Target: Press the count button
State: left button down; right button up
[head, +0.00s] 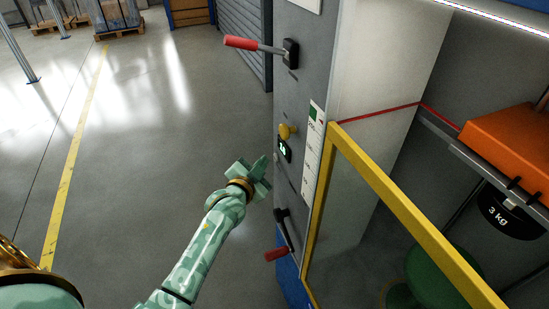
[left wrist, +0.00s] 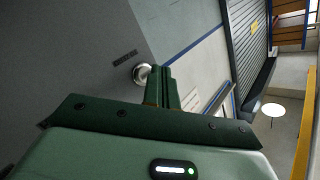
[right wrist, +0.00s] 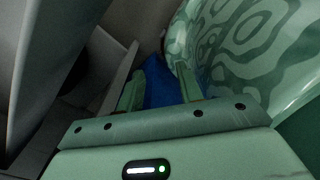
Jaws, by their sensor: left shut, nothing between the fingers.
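The count button looks like a round silver button (left wrist: 142,73) on the grey machine panel, beside a small dark label in the left wrist view. In the head view it shows as a small pale spot (head: 277,158) below the lit green counter display (head: 284,148). My left gripper (head: 264,160) is shut and empty, its tips close to the panel. In the left wrist view its closed fingers (left wrist: 163,76) lie just right of the button; I cannot tell whether they touch it. My right gripper (right wrist: 158,78) is open and shows only in its own wrist view.
A yellow knob (head: 288,131) sits above the display. A red-handled lever (head: 243,43) sticks out higher up, another red handle (head: 276,254) lower down. A yellow frame (head: 385,190) stands to the right.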

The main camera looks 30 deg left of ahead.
pick_arm(q)
jog(key=shift+w+d, duration=0.1)
dwell(0.6)
jog(key=shift+w+d, duration=0.2)
jog(key=shift+w, duration=0.05)
jog(key=shift+w+d, duration=0.25)
dwell(0.7)
jog(key=shift+a+p, duration=0.1)
jog(key=shift+p, duration=0.25)
jog(key=shift+s+a+p, duration=0.45)
jog(key=shift+s, duration=0.15)
